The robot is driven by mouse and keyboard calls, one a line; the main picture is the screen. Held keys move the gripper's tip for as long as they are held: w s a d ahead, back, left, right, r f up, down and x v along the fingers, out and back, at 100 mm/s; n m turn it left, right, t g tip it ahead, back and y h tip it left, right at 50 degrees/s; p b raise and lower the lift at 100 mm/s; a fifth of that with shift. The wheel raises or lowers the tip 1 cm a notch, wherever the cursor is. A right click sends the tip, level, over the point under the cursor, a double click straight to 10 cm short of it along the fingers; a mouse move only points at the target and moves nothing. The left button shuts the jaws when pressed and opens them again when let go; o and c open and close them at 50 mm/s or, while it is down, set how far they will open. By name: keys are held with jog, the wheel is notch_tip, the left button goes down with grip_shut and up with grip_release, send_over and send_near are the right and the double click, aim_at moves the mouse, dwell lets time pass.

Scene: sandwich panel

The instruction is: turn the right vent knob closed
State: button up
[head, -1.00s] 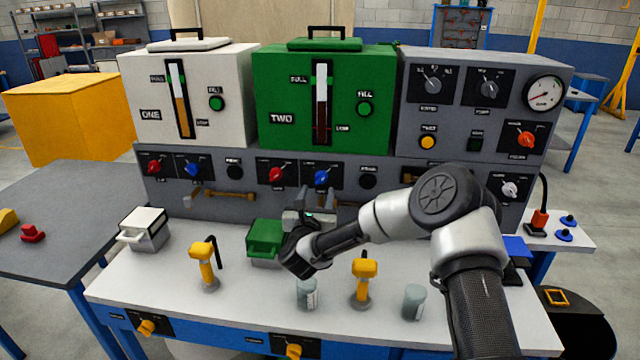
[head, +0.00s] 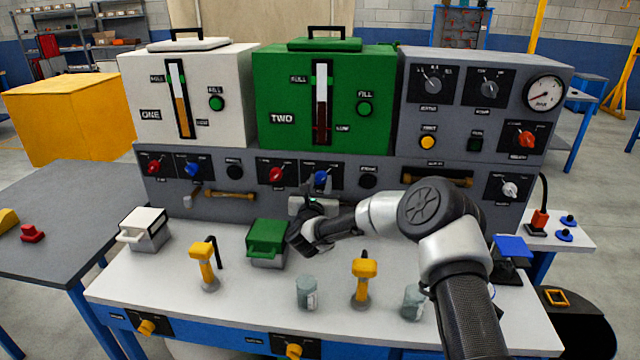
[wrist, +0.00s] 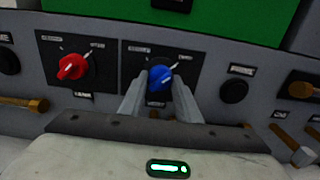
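The right vent knob, a blue knob (head: 321,179), sits on the grey panel under the green box marked TWO. In the wrist view the blue knob (wrist: 159,78) is between my fingertips, its pointer tilted to the upper right. My gripper (wrist: 160,88) is open, with one finger on each side of the knob. Whether the fingers touch the knob is hard to tell. In the head view my gripper (head: 318,192) is just below and in front of the knob, partly hidden by my wrist.
A red knob (wrist: 72,66) is left of the blue knob, and a black round button (wrist: 234,91) is right of it. Brass-coloured handles (head: 232,195) stick out lower on the panel. A green lidded box (head: 267,240) stands on the bench below my gripper.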

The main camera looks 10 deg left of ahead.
jog(key=shift+f+n+b, duration=0.1)
jog(key=shift+n+b, duration=0.2)
jog(key=shift+b, duration=0.15)
jog(key=n+b, duration=0.2)
jog(key=b, duration=0.1)
jog(key=shift+f+n, duration=0.15)
jog(key=shift+n, duration=0.15)
jog(key=n+b, duration=0.4)
jog(key=n, duration=0.1)
jog(key=n+b, duration=0.2)
jog(key=n, duration=0.3)
jog(key=shift+b, duration=0.35)
jog(key=n, duration=0.1)
jog(key=n+b, duration=0.1)
jog(key=n, duration=0.2)
jog(key=shift+d+r+n, duration=0.1)
jog(key=shift+r+n, duration=0.15)
jog(key=shift+n, duration=0.05)
jog(key=o, duration=1.1)
jog(key=shift+r, duration=0.1)
jog(key=shift+c, duration=0.2)
jog(key=shift+s, duration=0.1)
jog(key=s+p, duration=0.1)
jog(key=s, duration=1.6)
jog(key=shift+s+a, duration=0.2)
jog(key=shift+a, duration=0.1)
